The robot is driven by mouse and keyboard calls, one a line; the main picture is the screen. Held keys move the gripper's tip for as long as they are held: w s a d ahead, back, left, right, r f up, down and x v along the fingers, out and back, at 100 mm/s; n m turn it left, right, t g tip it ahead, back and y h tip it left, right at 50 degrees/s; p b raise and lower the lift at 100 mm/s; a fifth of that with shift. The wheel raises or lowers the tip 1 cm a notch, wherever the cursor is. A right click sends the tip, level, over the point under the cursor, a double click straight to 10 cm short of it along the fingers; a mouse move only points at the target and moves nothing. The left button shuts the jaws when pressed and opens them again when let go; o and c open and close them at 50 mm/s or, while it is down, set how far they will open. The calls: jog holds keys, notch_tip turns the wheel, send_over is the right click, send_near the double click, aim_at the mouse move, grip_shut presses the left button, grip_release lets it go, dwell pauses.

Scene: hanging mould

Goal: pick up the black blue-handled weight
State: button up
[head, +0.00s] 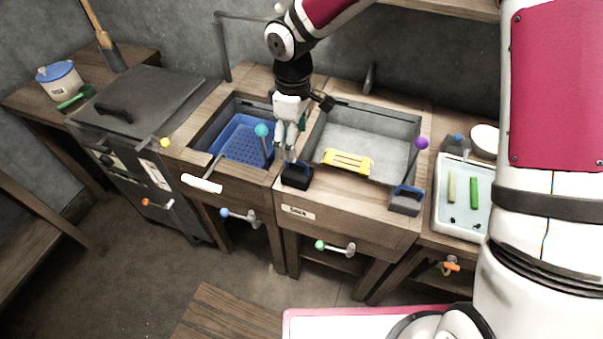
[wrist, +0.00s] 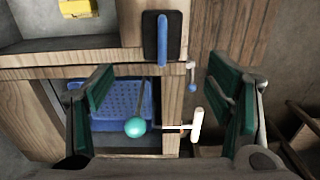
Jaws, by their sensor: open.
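The black weight (head: 296,178) with a blue bar handle stands on the wooden front ledge between the two sinks. In the wrist view the black weight (wrist: 149,48) is at top centre, its blue handle running lengthwise. My gripper (head: 287,150) points down just above and behind the weight in the head view. Its two green-padded fingers are spread wide in the wrist view (wrist: 165,95), with nothing held between them. The weight lies beyond the fingertips there, not between them.
A grey weight with a blue handle (head: 405,203) stands on the ledge further right. A blue perforated basket (head: 235,148) sits in the left basin. A yellow block (head: 346,162) lies at the right basin. A teal-knobbed lever (head: 262,131) rises close to my gripper.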

send_over(297, 171)
jog(key=f, duration=0.6)
jog(key=shift+w+a+f, duration=0.15)
jog(key=shift+a+f, duration=0.05)
jog(key=shift+f, duration=0.2)
jog(key=f, duration=0.3)
jog(key=f+p, duration=0.1)
jog(key=shift+s+d+f, duration=0.2)
jog(key=shift+s, duration=0.1)
jog(key=shift+w+f, duration=0.1)
jog(key=shift+f, duration=0.45)
jog(key=c, duration=1.6)
jog(key=shift+c, duration=0.6)
jog(key=shift+r, duration=0.1)
